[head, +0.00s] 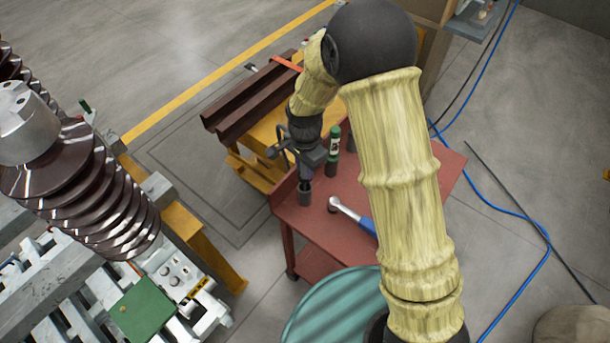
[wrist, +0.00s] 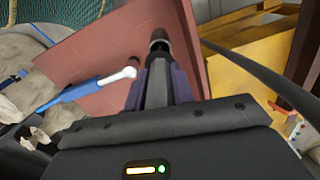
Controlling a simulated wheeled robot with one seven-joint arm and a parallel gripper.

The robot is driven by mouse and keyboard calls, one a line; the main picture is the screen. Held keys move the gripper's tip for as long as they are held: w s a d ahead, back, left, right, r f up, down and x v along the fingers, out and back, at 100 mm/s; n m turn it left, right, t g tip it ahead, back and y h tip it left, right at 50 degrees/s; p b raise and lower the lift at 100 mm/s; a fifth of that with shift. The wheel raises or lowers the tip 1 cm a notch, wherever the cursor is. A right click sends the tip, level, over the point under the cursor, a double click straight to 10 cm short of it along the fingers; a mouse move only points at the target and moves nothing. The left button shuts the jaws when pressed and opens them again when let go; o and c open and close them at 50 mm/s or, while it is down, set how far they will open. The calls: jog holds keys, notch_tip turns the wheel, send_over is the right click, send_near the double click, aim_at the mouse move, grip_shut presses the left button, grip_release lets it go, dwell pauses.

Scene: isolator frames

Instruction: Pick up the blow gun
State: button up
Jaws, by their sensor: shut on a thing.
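My gripper (head: 307,172) is low over the left part of the red cart top (head: 310,228), pointing down. In the wrist view its fingers (wrist: 160,82) are shut on a narrow dark grey thing, which seems to be the blow gun (wrist: 157,88).
A blue-handled tool with a silver head (head: 350,213) lies on the cart right of my gripper. A green bottle (head: 334,140) stands close behind it. A teal drum (head: 330,305) is in front, a brown steel beam (head: 250,100) behind left. A blue hose (head: 535,230) runs along the floor.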

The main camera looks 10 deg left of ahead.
notch_tip(320, 180, up, 5)
jog(key=shift+d, duration=0.1)
dwell(0.7)
